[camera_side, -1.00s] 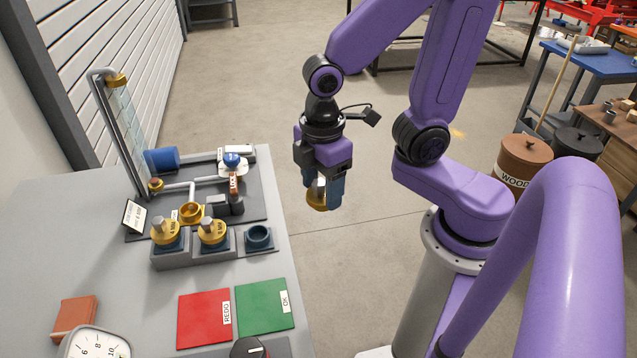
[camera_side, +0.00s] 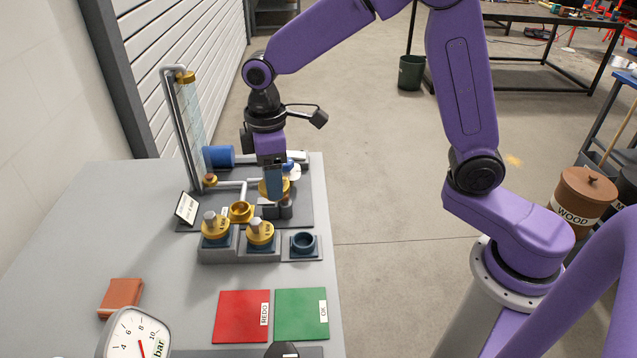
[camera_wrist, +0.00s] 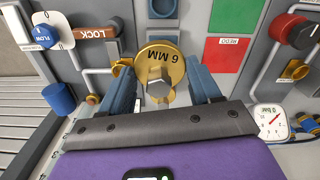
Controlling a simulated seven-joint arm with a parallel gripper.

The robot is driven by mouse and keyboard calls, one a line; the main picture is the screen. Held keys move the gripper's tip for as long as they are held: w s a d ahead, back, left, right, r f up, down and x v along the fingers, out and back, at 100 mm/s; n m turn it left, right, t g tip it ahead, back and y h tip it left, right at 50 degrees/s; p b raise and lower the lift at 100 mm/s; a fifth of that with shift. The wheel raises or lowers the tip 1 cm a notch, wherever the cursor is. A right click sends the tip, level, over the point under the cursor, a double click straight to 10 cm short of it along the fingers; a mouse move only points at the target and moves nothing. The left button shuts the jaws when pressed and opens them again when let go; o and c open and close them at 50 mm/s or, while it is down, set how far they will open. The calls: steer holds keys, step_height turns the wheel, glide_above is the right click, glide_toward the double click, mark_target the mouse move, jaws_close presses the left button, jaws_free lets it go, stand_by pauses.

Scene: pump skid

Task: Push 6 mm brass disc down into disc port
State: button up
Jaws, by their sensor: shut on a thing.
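My gripper (camera_side: 274,194) is shut on the 6 mm brass disc (camera_side: 264,188). The wrist view shows the disc (camera_wrist: 172,62) marked "6 MM", its metal stem between my blue fingers (camera_wrist: 165,84). In the side view, my gripper holds it over the pump skid's dark base (camera_side: 300,209), partly hidden by a finger. The disc port, apparently the open brass ring (camera_side: 240,210), stands on the pipe line, below and left of the held disc in the side view. Brass also shows beside the left finger in the wrist view (camera_wrist: 121,67). The disc is apart from the port.
A grey rack holds two stemmed brass discs (camera_side: 215,227) (camera_side: 260,233) and an empty blue socket (camera_side: 303,243). A small sign (camera_side: 187,208), glass tube (camera_side: 194,120) and LOCK tag (camera_wrist: 95,33) are close by. Red (camera_side: 241,316) and green (camera_side: 302,313) pads lie in front.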

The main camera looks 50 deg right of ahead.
steer(key=w+f+m, duration=0.1)
steer(key=w+f, duration=0.1)
steer(key=w, duration=0.5)
steer(key=w+f+m, duration=0.1)
steer(key=w+f, duration=0.2)
steer(key=w, duration=0.4)
steer(key=shift+f, duration=2.55)
steer(key=shift+f, duration=1.75)
steer(key=o, duration=1.2)
steer(key=shift+o, duration=0.2)
steer(key=shift+r, duration=0.1)
step_height(320, 180, up, 17)
steer(key=shift+r, duration=0.15)
